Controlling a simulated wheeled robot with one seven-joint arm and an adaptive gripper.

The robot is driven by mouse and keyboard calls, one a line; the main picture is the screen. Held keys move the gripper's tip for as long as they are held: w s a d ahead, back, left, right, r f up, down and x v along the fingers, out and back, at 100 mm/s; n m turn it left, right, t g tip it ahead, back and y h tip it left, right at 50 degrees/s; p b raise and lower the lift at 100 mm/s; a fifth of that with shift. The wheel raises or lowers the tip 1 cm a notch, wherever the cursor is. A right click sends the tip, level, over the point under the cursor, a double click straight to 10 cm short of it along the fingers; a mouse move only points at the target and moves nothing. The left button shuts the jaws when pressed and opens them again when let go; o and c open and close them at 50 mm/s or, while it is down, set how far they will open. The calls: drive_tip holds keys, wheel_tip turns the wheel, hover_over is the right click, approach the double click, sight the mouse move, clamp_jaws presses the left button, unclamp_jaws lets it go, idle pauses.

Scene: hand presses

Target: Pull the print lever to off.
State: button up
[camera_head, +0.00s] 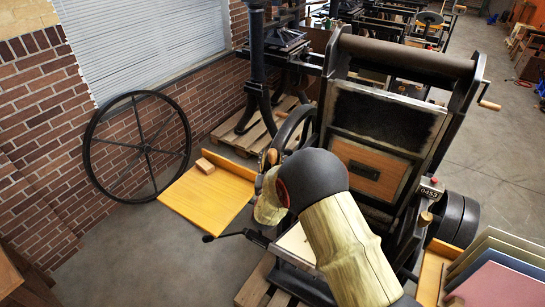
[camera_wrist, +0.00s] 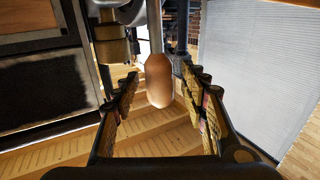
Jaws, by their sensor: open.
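In the wrist view, a rounded wooden handle (camera_wrist: 158,82) on a grey rod stands between the two fingers of my gripper (camera_wrist: 160,74). The fingers are apart, one on each side of it, with visible gaps. I take it as the print lever's grip. In the head view, the hand press (camera_head: 385,125) stands at the centre right. My arm covers part of its left side and hides my gripper's fingers. A small wooden knob (camera_head: 272,157) shows just above my wrist; I cannot tell whether it is the same handle.
An orange wooden board (camera_head: 205,207) with a small block (camera_head: 205,166) juts out left of the press. A large spoked wheel (camera_head: 146,148) leans by the brick wall. A counter box (camera_head: 430,189) sits on the press's right. Coloured boards (camera_head: 500,285) stand at the lower right.

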drive_tip(key=shift+w+d, duration=0.1)
drive_tip(key=shift+w, duration=0.45)
drive_tip(key=c, duration=1.1)
clamp_jaws()
